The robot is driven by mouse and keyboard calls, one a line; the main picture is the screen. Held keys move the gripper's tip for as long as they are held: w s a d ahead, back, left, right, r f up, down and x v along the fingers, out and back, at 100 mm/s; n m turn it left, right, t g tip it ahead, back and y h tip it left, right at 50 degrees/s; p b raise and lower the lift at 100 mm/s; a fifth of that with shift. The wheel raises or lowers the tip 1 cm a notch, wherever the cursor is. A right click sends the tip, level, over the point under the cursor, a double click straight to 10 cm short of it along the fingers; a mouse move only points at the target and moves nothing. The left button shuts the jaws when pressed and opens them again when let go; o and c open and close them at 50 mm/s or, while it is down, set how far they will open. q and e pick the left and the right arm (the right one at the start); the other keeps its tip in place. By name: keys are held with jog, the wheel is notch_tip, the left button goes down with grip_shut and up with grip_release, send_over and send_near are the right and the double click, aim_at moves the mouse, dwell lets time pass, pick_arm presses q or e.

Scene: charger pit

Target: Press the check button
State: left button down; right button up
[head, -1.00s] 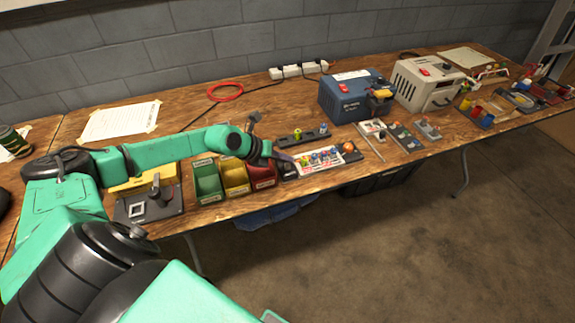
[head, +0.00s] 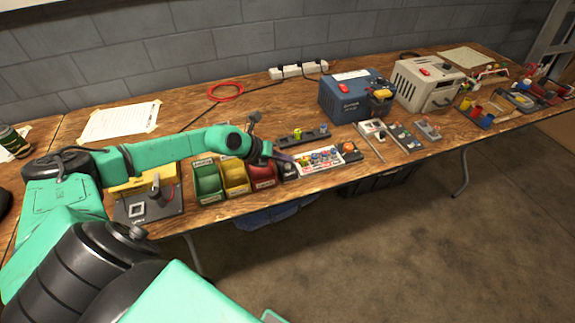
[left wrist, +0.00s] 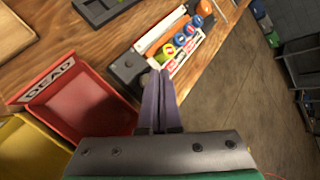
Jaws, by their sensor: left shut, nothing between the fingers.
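A white panel with a row of coloured round pieces (head: 322,159) lies near the bench's front edge; it also shows in the left wrist view (left wrist: 172,58). A small black box with a round spot on top (left wrist: 127,66) sits at the panel's near end. No label reading "check" is legible, so I cannot tell which part is the check button. My left gripper (head: 287,158) is shut and empty; its tips (left wrist: 160,74) are over the near end of the panel, beside the black box. Whether they touch anything is unclear. My right gripper is not in view.
Green (head: 208,181), yellow (head: 235,178) and red (head: 263,174) bins stand left of the panel. A dark rail (head: 303,136) lies behind it. A blue machine (head: 345,97) and a beige machine (head: 425,84) stand further right. The bench's front edge is close.

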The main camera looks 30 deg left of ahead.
aim_at(285, 170)
pick_arm(q)
jog(key=shift+f, duration=0.45)
jog(key=shift+f+b, duration=0.4)
dwell(0.4)
jog(key=shift+r+p, duration=0.85)
notch_tip(285, 170, up, 5)
jog(key=p, duration=0.4)
jog(key=shift+p, duration=0.4)
dwell(0.4)
